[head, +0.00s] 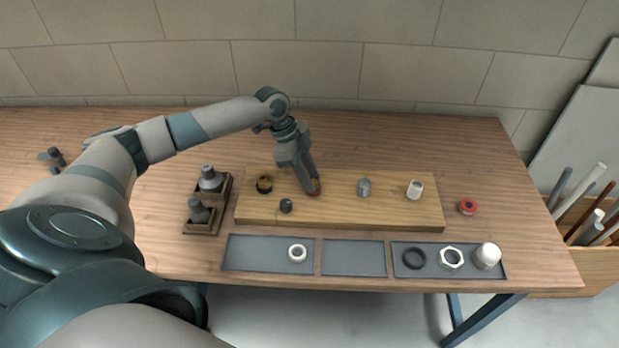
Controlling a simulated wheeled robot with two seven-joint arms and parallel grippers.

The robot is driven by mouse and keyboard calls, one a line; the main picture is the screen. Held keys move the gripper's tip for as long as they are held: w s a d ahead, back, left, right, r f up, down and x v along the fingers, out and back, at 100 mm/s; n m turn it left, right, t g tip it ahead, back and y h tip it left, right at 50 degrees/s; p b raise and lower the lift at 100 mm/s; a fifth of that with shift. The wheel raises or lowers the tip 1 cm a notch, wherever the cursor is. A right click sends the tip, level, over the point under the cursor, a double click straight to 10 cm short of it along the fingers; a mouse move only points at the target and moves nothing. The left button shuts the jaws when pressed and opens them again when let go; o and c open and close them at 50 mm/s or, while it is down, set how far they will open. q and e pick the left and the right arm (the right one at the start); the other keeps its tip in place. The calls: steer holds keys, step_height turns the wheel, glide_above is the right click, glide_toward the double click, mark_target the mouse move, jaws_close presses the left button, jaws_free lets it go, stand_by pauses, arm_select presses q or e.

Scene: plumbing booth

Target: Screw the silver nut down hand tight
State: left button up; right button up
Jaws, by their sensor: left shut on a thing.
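My left gripper (313,187) reaches down from the left to the wooden board. It is shut on a small part with a red edge (317,193), mostly hidden by the fingers, at board level. A silver-grey cylindrical fitting (363,187) stands upright on the board, to the right of the gripper and apart from it. It is too small to tell whether a nut is on it. A pale hexagonal ring (451,258) lies in the right-hand grey tray. My right gripper is not in view.
The board (330,214) also bears a brass fitting (264,184), a dark fitting (286,206) and a white fitting (415,189). Grey trays (354,259) line the front, with a white ring (298,253) in the left one. A red ring (467,207) lies right of the board.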

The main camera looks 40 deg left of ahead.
arm_select(q)
steer(key=o, duration=2)
steer(key=shift+c, duration=0.2)
step_height(320, 180, up, 5)
steer(key=p, duration=0.4)
steer(key=shift+s, duration=0.1)
